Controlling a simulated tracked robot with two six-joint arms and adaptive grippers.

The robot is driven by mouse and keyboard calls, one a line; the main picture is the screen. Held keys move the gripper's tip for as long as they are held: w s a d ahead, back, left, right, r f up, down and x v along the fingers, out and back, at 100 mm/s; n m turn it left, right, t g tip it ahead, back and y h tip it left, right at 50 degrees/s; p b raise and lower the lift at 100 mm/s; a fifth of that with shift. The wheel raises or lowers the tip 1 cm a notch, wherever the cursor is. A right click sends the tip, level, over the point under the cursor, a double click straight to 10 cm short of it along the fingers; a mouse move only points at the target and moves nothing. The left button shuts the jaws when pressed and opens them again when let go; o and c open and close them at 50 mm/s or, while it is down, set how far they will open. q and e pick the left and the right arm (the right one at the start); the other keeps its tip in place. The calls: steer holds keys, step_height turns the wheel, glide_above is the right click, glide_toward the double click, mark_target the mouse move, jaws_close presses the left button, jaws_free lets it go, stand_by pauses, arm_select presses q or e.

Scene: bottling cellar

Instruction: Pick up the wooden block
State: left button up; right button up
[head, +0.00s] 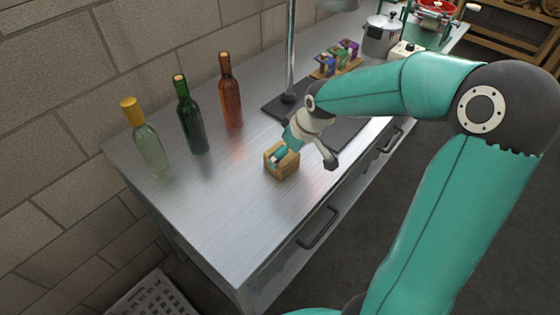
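The wooden block (284,171) is a small light-brown block on the metal workbench, near the middle of the head view. My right gripper (303,160) is just above and beside it, its arm coming in from the right. Its two fingers are spread apart. One finger overlaps the top of the block in the picture; the other, dark, stands off to the block's right. I cannot tell whether the gripper touches the block. Part of the block's top is hidden by the finger. My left gripper is not in view.
The metal workbench (225,205) has free room in front of the block. A clear bottle (148,148), a green bottle (190,120) and a brown bottle (230,95) stand to the left. A lamp stand (291,50), small cartons (335,57) and a pot (381,38) stand farther back.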

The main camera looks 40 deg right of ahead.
steer(key=x, duration=0.5)
steer(key=shift+w+p, duration=0.1)
steer(key=shift+p, duration=0.2)
steer(key=c, duration=1.3)
